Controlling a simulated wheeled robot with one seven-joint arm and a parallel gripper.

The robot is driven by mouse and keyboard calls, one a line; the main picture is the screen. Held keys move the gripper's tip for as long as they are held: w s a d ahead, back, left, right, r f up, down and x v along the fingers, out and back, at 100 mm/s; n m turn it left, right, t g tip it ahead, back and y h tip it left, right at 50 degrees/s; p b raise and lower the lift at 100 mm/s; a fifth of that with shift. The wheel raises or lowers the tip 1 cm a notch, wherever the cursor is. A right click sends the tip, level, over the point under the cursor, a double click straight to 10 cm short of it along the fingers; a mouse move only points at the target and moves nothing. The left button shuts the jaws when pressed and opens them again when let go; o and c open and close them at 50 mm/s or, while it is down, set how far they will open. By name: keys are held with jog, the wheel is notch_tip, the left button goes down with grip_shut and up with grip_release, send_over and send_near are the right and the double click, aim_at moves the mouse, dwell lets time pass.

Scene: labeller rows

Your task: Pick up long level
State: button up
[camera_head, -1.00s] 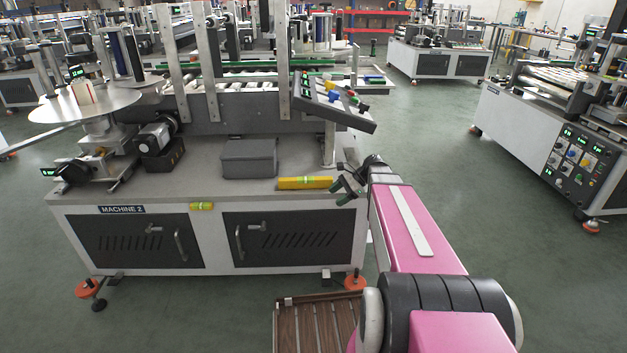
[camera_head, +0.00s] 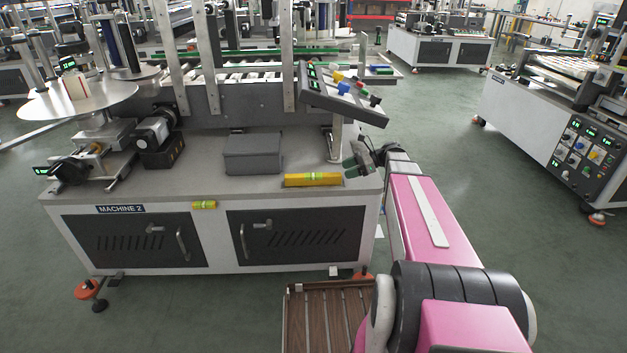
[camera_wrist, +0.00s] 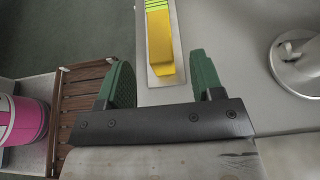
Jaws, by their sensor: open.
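The long level (camera_head: 313,179) is a yellow bar with a green vial section. It lies flat near the front right edge of the machine's grey top. In the wrist view the level (camera_wrist: 160,45) runs away from my gripper, its near end just ahead of the fingertips and nearly between them. My gripper (camera_wrist: 163,82) is open and empty, with green finger pads. In the head view my gripper (camera_head: 351,167) is just right of the level's right end. A smaller yellow-green level (camera_head: 204,205) sits on the front face of the cabinet.
A grey box (camera_head: 252,153) stands behind and left of the level. A tilted control panel (camera_head: 343,96) on a post (camera_head: 336,140) overhangs the top behind my gripper. A slatted wooden deck (camera_head: 322,318) lies low in front.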

aim_at(339, 174)
jog(key=shift+f+x, duration=0.15)
jog(key=shift+x, duration=1.6)
jog(key=shift+f+x, duration=0.15)
jog(key=shift+x, duration=1.55)
jog(key=shift+d, duration=0.15)
grip_shut()
